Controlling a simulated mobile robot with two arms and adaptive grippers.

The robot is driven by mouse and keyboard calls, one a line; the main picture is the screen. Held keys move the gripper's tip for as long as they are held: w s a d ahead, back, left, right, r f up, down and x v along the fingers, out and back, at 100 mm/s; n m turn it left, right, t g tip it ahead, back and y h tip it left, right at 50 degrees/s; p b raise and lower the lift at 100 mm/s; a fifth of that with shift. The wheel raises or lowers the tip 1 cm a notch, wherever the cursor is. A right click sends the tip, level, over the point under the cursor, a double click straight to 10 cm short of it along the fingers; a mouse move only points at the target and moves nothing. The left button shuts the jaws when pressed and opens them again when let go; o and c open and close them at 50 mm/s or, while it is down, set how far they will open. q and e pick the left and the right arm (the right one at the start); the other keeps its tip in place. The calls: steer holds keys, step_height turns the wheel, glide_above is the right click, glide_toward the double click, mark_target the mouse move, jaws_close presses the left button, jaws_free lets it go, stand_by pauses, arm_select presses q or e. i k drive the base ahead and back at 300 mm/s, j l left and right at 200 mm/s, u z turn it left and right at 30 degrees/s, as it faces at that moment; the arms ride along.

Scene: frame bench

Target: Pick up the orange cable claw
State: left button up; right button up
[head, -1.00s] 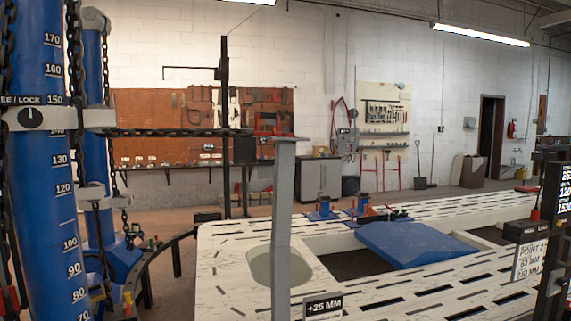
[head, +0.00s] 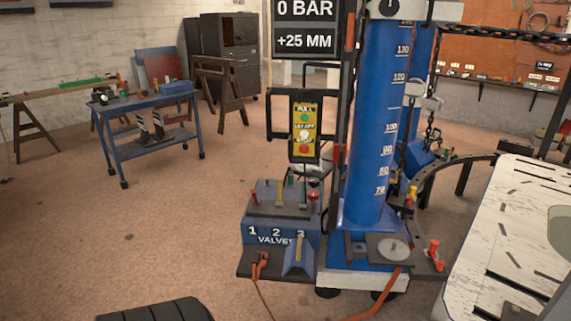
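A small orange claw-like piece (head: 260,265) with a thin orange cable sits at the front left of the dark base plate below the numbered valve box (head: 280,222). Its cable hangs down over the plate's edge. It is small, so its exact shape is hard to tell. Another red-orange piece (head: 434,254) stands at the right end of the base, beside the blue column. Neither of my grippers is in view.
The blue column (head: 372,130) stands right of the valve box. A white slotted bench (head: 480,265) is at the right edge. A blue cart (head: 150,140) stands at the back left.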

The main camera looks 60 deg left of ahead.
mark_target(257, 264)
steer(key=u, duration=2.35)
steer(key=i+l+u, duration=0.15)
steer(key=u, duration=0.3)
steer(key=i+l+u, duration=0.1)
steer(key=l+u, duration=0.4)
steer(key=i+l+u, duration=0.1)
steer(key=l+u, duration=0.15)
steer(key=u, duration=0.2)
